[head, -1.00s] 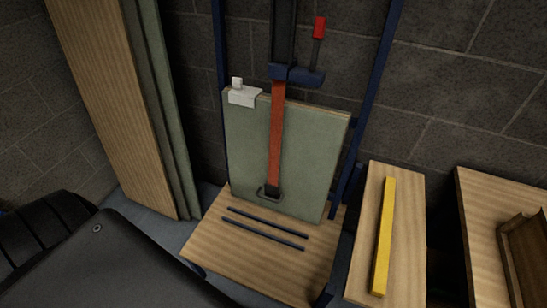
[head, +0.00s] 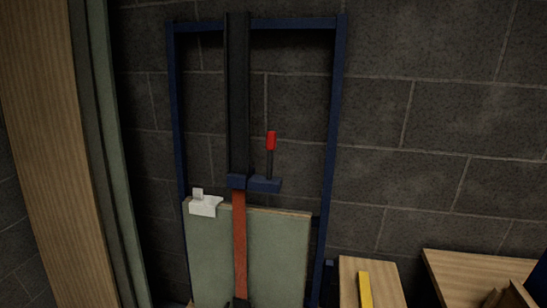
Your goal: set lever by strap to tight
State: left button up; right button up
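The lever (head: 270,155) has a red grip on a dark stem. It stands upright on a blue bracket (head: 264,184) in the head view. The bracket sits just right of the strap. The strap (head: 239,240) is orange-red and runs down from a dark vertical rail (head: 238,95) over the front of a grey-green panel (head: 275,255). The strap's lower end is cut off near the bottom edge. Neither gripper shows in the head view.
A blue frame (head: 336,130) stands against a dark block wall (head: 440,120). A white tag (head: 206,206) sits on the panel's top left corner. Tall boards (head: 55,150) lean at the left. Wooden surfaces (head: 478,270) and a yellow bar (head: 365,290) are at lower right.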

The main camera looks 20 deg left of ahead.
aim_at(271, 136)
jog(key=k, duration=1.15)
jog(key=z, duration=0.75)
jog(key=i, duration=0.95)
jog(key=u, duration=0.45)
jog(key=i, duration=0.55)
jog(key=u, duration=0.5)
